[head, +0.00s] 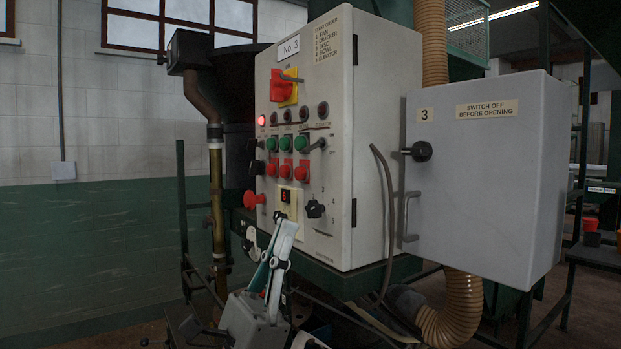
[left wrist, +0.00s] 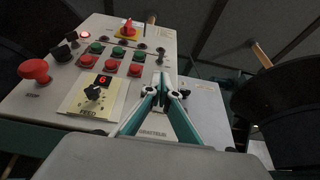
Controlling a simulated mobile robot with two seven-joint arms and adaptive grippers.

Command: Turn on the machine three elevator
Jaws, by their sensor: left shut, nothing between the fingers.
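The grey control cabinet marked No. 3 (head: 338,232) fills the middle of the head view. Its panel has a red and yellow switch (head: 284,88), a lit red lamp (head: 261,121), several dark lamps, green buttons (head: 286,143), red buttons (head: 285,171) and a red stop knob (head: 254,200). A black rotary knob (head: 315,209) with numbers around it is at the lower right of the panel. My left gripper (head: 287,226) is shut and empty, in front of the panel's lower part. In the left wrist view its fingertips (left wrist: 162,84) cover part of the lower panel; contact cannot be told.
A second grey box (head: 485,190) labelled 3, with a handle and black knob, stands to the right. A ribbed hose (head: 455,310) and a cable (head: 388,215) run beside the cabinet. A brass pipe (head: 216,200) and green rails stand to the left.

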